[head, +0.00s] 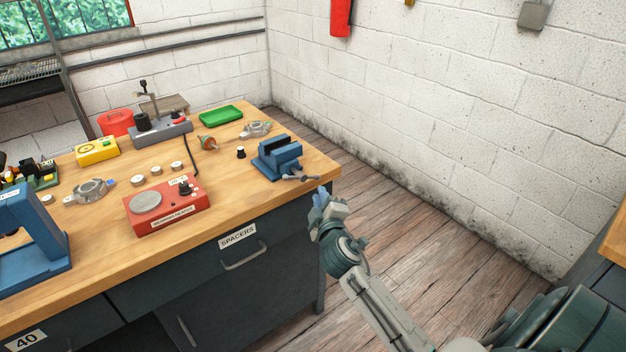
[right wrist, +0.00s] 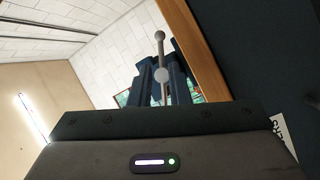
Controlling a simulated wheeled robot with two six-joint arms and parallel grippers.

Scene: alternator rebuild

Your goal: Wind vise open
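The blue vise (head: 279,158) sits on the wooden bench top near its right corner. Its jaw faces show dark, with a gap between them. The grey handle (head: 299,178) sticks out from the vise's front toward the bench edge. In the right wrist view the handle (right wrist: 165,58) is a thin bar with round ends, in front of dark blue shapes that look like the vise (right wrist: 145,82). My right gripper (head: 321,196) is just off the bench edge, below and right of the handle, apparently apart from it. Its finger gap cannot be made out. My left gripper is out of view.
The bench (head: 95,250) also holds a red device (head: 166,205), a green tray (head: 221,115), a yellow box (head: 97,150) and a blue press frame (head: 30,240). A small black-topped part (head: 241,152) stands left of the vise. Floor right of the bench is clear.

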